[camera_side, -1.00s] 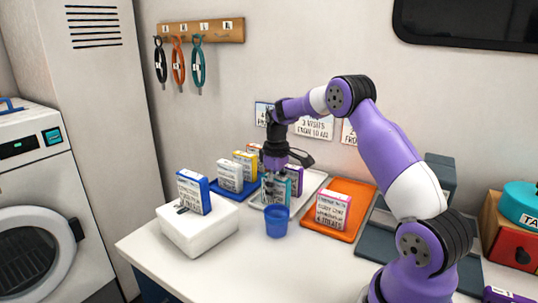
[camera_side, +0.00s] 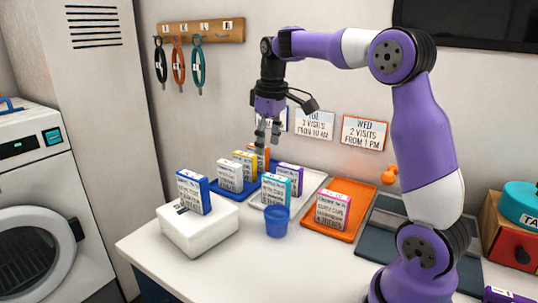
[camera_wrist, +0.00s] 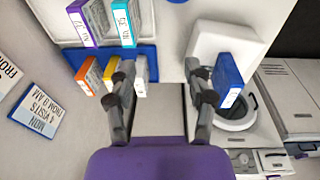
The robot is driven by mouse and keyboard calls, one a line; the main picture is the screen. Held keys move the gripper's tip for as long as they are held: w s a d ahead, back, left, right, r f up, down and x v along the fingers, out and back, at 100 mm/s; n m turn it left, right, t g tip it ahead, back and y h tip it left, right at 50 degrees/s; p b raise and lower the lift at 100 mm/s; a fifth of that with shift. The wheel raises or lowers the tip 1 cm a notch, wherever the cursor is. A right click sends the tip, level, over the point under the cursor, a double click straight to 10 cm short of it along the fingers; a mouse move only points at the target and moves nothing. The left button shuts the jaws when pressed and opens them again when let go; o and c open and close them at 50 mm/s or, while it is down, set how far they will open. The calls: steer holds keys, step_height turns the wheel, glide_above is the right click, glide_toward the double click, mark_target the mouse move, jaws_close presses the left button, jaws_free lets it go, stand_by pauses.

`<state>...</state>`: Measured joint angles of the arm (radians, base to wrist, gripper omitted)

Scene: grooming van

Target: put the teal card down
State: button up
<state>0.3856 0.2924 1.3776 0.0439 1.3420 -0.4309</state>
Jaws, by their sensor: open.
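The teal card (camera_side: 275,190) stands upright on the white tray (camera_side: 310,182), just behind the blue cup, with a purple card (camera_side: 290,176) behind it. In the wrist view the teal card (camera_wrist: 123,24) is at the top, beside the purple card (camera_wrist: 82,24). My gripper (camera_side: 267,140) is raised above and behind the trays, clear of the teal card. Its fingers, also in the wrist view (camera_wrist: 160,92), are apart with nothing between them.
A blue tray (camera_side: 222,193) holds white, yellow and orange cards. An orange tray (camera_side: 343,232) holds a pink-edged card. A white box (camera_side: 190,235) bears a blue card (camera_side: 193,192). A blue cup (camera_side: 277,222) stands in front. Wall signs (camera_side: 365,133) hang behind.

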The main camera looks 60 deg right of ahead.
steer(key=s+a+f+t, duration=0.2)
steer(key=s+a+t, duration=0.2)
steer(key=s+a, duration=0.9)
steer(key=shift+s+a+f+y, duration=0.25)
steer(key=shift+a+f+y, duration=0.1)
steer(key=shift+a, duration=0.25)
